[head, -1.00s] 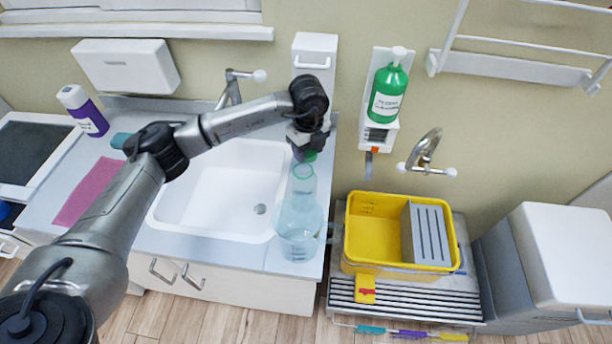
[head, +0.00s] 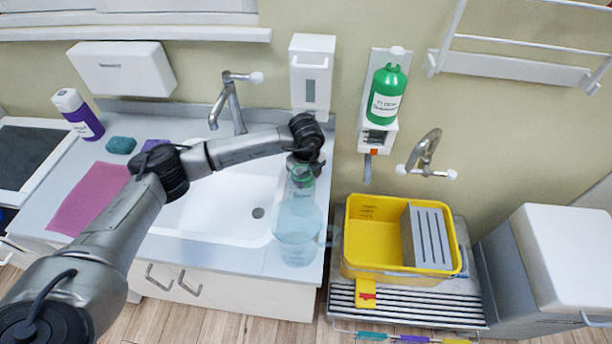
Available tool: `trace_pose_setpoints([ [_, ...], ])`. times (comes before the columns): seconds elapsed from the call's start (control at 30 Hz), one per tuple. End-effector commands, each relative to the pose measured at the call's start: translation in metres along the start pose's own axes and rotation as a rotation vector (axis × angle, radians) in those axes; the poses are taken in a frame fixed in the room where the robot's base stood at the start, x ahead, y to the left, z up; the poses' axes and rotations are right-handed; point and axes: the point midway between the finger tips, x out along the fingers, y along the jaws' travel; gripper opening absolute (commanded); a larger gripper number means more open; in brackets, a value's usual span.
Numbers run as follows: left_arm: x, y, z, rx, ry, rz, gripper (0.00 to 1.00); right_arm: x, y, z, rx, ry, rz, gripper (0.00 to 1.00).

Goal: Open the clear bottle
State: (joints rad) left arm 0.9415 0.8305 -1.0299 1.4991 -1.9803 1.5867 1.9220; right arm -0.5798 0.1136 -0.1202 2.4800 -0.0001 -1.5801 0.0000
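The clear bottle (head: 297,228) stands upright on the counter at the right edge of the sink, pale blue and see-through. Green shows at its neck (head: 301,181), just below my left gripper (head: 302,170). My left gripper points down over the top of the bottle, at its neck. Its fingers are mostly hidden by the wrist, so I cannot tell whether they are closed on the green part. My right gripper is not in view.
The white sink (head: 225,205) lies left of the bottle, with a tap (head: 235,105) behind. A white dispenser (head: 312,75) hangs behind the gripper. A yellow tub (head: 375,245) stands right of the bottle. A green bottle (head: 386,95) is on the wall.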

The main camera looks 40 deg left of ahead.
Motion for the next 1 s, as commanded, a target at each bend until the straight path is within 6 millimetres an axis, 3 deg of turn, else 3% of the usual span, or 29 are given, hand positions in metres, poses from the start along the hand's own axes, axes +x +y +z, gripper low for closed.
trace_pose_setpoints([
  [0.33, 0.003, 0.000, 0.000, 0.000, 0.000, 0.000, 0.20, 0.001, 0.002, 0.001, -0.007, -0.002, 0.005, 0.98],
  [0.37, 0.002, 0.000, 0.000, 0.000, 0.000, -0.001, 0.52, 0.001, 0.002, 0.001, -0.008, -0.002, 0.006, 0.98],
  [0.6, 0.002, 0.000, 0.000, 0.000, 0.000, -0.001, 0.74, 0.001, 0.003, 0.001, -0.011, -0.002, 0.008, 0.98],
  [0.87, 0.000, 0.000, 0.000, 0.000, 0.000, -0.001, 0.74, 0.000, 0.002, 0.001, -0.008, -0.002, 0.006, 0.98],
  [1.0, -0.013, -0.001, 0.000, 0.000, 0.000, -0.004, 0.74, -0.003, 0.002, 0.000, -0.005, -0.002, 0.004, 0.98],
])
